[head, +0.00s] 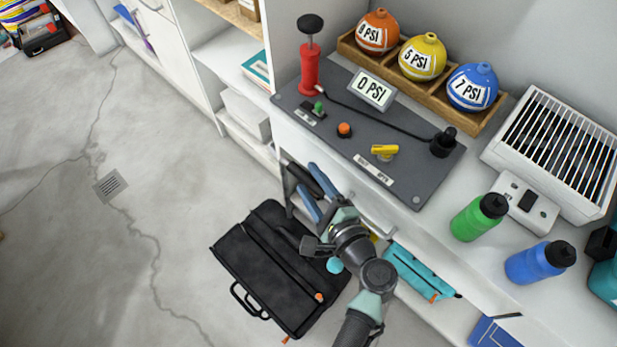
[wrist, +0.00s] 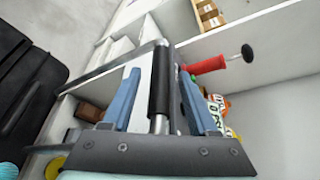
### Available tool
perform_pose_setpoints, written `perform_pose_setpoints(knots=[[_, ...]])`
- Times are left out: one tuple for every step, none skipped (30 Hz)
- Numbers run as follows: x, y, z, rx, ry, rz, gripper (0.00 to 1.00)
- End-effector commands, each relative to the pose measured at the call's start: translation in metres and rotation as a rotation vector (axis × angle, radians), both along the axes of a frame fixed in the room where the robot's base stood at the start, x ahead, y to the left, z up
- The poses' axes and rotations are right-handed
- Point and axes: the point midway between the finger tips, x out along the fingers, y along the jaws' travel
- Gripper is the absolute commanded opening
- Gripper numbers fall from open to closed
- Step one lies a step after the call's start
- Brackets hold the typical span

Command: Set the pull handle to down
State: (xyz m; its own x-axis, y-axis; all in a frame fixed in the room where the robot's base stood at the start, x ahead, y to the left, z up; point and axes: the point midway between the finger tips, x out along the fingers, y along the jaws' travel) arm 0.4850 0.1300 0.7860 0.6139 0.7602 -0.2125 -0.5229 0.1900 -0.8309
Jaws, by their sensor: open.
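A bar handle with a black grip (wrist: 160,80) and a bare metal end runs between my fingers in the wrist view; a grey arm joins its far end. In the head view its black grip (head: 299,176) shows in front of the counter, partly hidden by my gripper (head: 305,178). My gripper (wrist: 161,74) is open, its two blue fingers on either side of the grip, with a gap visible on both sides. A red hand pump (head: 309,70) stands on the grey panel with its black knob (head: 311,24) raised on a rod. The pump (wrist: 205,65) also shows in the wrist view.
The grey panel (head: 400,180) carries a 0 PSI display (head: 371,89) and a yellow valve (head: 384,151). A black case (head: 262,262) lies on the floor below; open floor is left.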

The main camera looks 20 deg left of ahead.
Motion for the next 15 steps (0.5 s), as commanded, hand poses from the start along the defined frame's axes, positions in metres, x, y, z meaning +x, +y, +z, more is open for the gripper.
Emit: perform_pose_setpoints(knots=[[0.0030,0.0039,-0.0015,0.000,0.000,0.001,0.59],[0.0043,0.0055,-0.0018,0.000,0.000,0.001,0.59],[0.0057,0.0072,-0.0022,-0.001,-0.001,0.000,0.59],[0.0067,0.0081,-0.0023,-0.001,-0.001,0.000,0.59],[0.0073,0.0089,-0.0026,-0.001,-0.001,0.000,0.59],[0.0079,0.0096,-0.0027,-0.001,-0.001,-0.001,0.59],[0.0080,0.0098,-0.0028,-0.001,-0.001,-0.001,0.59],[0.0082,0.0100,-0.0029,-0.001,-0.001,-0.001,0.59],[0.0082,0.0100,-0.0029,-0.001,-0.001,-0.001,0.59],[0.0082,0.0100,-0.0029,-0.001,-0.001,-0.001,0.59],[0.0080,0.0100,-0.0028,-0.001,-0.001,-0.001,0.59],[0.0080,0.0099,-0.0028,-0.001,-0.001,-0.001,0.59],[0.0080,0.0099,-0.0028,-0.001,-0.001,-0.001,0.59],[0.0079,0.0098,-0.0027,-0.001,-0.001,-0.001,0.56],[0.0079,0.0098,-0.0027,-0.001,-0.001,-0.001,0.49]])
